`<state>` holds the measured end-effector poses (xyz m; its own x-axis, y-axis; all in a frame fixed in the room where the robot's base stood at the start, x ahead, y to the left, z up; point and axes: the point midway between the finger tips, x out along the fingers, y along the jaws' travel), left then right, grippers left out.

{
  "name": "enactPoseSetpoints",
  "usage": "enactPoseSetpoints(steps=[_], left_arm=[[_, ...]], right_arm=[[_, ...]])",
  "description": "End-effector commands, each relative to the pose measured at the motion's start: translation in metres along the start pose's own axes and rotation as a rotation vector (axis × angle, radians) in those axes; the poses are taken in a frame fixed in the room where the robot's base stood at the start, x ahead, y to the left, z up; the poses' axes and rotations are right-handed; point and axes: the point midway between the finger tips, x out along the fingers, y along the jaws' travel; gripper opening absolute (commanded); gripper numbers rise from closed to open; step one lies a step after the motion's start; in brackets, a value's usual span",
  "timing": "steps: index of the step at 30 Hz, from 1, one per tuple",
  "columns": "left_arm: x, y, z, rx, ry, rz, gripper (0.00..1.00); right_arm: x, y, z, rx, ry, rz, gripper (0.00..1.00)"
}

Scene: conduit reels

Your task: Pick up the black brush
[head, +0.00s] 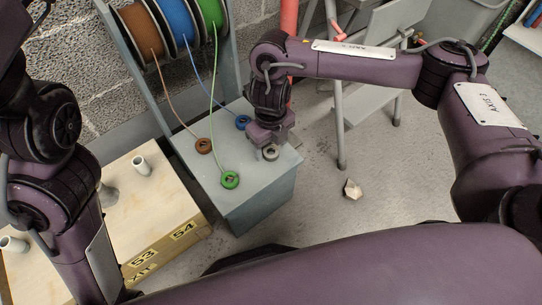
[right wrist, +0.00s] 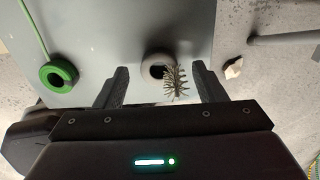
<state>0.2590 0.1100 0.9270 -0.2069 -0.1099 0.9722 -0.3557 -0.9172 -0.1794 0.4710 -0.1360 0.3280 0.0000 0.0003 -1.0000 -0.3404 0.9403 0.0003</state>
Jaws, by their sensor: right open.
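The brush (right wrist: 176,82) shows in the right wrist view as a bristly head, dark with pale bristle tips. It stands at the edge of a grey ring (right wrist: 156,64) on the grey stand top. My right gripper (right wrist: 161,80) is open, with one finger on each side of the brush and ring; I see no finger touching the brush. In the head view my right gripper (head: 268,138) points down over the stand, just behind the grey ring (head: 271,153). The brush cannot be made out there. My left arm enters at the left; its gripper is out of view.
The grey stand (head: 262,183) also carries a green ring (head: 230,180), a brown ring (head: 204,146) and a blue ring (head: 243,122), each with a cable from reels above. A wooden box (head: 160,212) with pale tubes stands left. A pale lump (head: 352,189) lies on the floor right.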

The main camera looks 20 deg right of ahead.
Motion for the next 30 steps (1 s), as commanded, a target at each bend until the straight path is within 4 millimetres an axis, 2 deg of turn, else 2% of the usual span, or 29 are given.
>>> enactPoseSetpoints(steps=[1,3,12,22,30], left_arm=[[-0.0031,-0.0008,-0.0033,0.01,0.011,-0.001,0.45],[-0.0007,-0.0025,-0.0048,0.018,0.016,-0.003,0.45],[0.0024,-0.0041,-0.0048,0.023,0.017,-0.004,0.45],[0.0023,-0.004,-0.0049,0.022,0.016,-0.005,0.45],[0.0033,-0.0041,-0.0049,0.022,0.017,-0.004,0.45]], right_arm=[[0.0108,0.0009,-0.0006,0.0,0.002,0.001,0.64],[0.0137,0.0009,-0.0002,0.0,0.001,0.001,0.64],[0.013,0.0007,0.0001,-0.001,0.0,0.0,0.63],[0.0131,0.0007,0.0,-0.001,0.0,0.0,0.19],[0.0116,0.0007,0.0001,-0.001,0.0,0.0,0.18]])
